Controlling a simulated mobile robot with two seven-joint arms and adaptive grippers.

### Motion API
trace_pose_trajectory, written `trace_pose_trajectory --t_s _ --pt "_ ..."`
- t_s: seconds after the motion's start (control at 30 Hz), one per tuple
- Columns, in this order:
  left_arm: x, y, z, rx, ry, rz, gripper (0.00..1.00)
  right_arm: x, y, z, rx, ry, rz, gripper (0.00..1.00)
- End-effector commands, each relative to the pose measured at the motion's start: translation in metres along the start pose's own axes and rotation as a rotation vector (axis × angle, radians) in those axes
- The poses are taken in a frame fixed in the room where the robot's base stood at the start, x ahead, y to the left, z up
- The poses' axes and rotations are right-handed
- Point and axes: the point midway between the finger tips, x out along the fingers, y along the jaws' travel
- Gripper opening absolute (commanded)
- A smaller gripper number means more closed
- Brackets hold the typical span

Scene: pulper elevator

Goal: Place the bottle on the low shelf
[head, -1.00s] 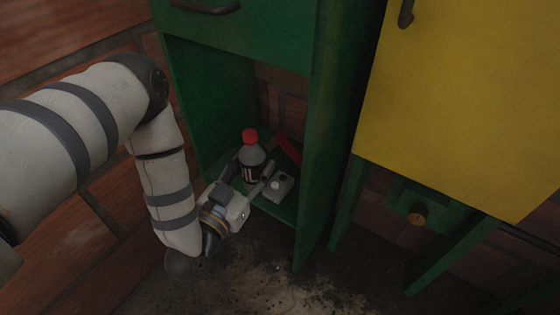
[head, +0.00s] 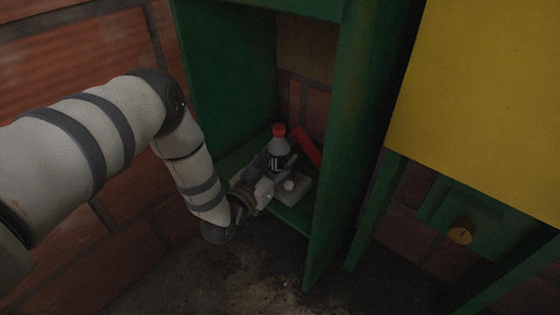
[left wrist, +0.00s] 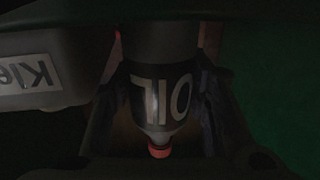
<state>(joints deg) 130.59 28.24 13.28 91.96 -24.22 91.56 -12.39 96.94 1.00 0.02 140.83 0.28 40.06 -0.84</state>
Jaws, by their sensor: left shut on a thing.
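My left gripper (head: 272,167) reaches in from the left, shut around the bottle's body. In the left wrist view the bottle (left wrist: 165,92) shows "OIL" on its label, between the two dark fingers. My right gripper is not in view.
The cabinet's green right wall (head: 350,130) stands close by. A yellow panel (head: 480,110) hangs further right.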

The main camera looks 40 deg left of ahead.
Motion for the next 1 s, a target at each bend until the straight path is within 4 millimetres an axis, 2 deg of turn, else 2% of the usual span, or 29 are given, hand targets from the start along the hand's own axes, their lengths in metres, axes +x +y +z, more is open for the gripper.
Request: trace_pose_trajectory --t_s 0.2,0.23,0.3,0.67,0.77,1.0 --pt "0.000 0.000 0.003 0.000 0.001 0.000 0.02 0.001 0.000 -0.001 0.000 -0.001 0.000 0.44" --pt "0.000 0.000 0.003 0.000 0.000 0.000 0.49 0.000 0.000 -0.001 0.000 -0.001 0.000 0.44" --pt "0.000 0.000 0.003 0.000 0.001 0.000 0.63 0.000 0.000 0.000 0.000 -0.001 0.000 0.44" --pt "-0.003 0.000 -0.003 0.000 0.000 0.000 0.63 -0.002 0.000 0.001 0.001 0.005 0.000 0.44" --pt "-0.024 0.000 -0.005 0.000 -0.002 0.001 0.63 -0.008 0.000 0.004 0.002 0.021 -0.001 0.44" --pt "-0.090 0.000 -0.005 0.000 -0.001 0.001 0.63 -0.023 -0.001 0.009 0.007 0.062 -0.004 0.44"
